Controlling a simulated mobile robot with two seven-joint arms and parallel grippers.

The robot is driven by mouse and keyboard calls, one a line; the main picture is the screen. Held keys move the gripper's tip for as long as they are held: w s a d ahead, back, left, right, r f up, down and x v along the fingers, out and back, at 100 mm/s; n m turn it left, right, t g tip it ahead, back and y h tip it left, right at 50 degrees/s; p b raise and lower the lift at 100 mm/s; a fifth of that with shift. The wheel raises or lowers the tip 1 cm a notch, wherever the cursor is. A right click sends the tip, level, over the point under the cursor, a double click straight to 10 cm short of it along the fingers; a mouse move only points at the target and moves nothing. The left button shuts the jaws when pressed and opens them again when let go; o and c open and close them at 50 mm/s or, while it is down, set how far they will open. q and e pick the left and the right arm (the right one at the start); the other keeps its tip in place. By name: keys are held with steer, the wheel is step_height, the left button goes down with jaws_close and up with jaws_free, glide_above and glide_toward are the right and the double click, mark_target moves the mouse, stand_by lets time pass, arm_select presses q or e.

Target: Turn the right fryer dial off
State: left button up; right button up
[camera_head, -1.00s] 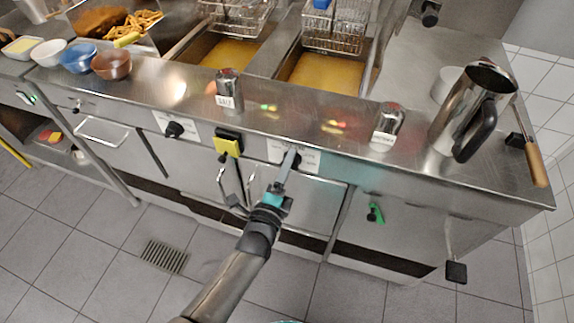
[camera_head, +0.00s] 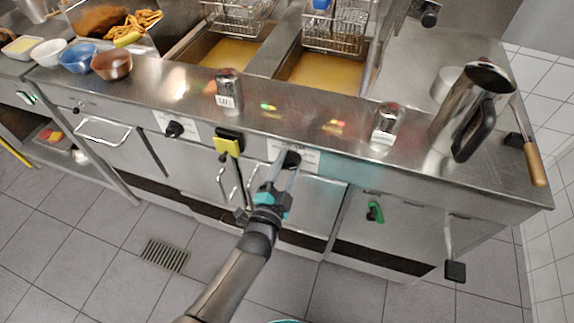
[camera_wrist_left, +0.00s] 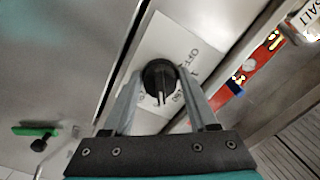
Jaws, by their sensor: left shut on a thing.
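The right fryer dial (camera_head: 292,159) is a black knob on a white label plate, on the fryer front below the right oil vat. In the left wrist view the dial (camera_wrist_left: 159,75) sits between my two grey fingers, its pale pointer line towards the gripper's palm. Lettering rings it but is hard to read. My left gripper (camera_head: 284,170) is shut on the dial, a finger on each side; it also shows in the left wrist view (camera_wrist_left: 162,88). The left fryer dial (camera_head: 174,129) is a similar black knob, untouched. My right gripper is out of view.
A salt shaker (camera_head: 229,92), another shaker (camera_head: 387,127) and a steel jug (camera_head: 472,111) stand on the counter above. A yellow-and-black box (camera_head: 228,143) is on the front left of the dial. A green handle (camera_head: 375,212) sticks out to the right.

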arm_select(q)
steer(key=n, duration=0.6)
steer(key=shift+d+f, duration=0.1)
steer(key=shift+f, duration=0.05)
steer(key=n, duration=0.6)
steer(key=shift+s+d, duration=0.1)
steer(key=n+b, duration=0.1)
steer(key=n, duration=0.4)
steer(key=shift+d, duration=0.1)
steer(key=n+b, duration=0.1)
steer(key=n, duration=0.4)
steer(key=shift+n, duration=0.4)
steer(key=o, duration=1.4)
steer(key=shift+c, duration=0.2)
steer(key=p+v, duration=0.2)
steer(key=v, duration=1.3)
steer(key=shift+s+r, duration=0.15)
steer(key=shift+r, duration=0.05)
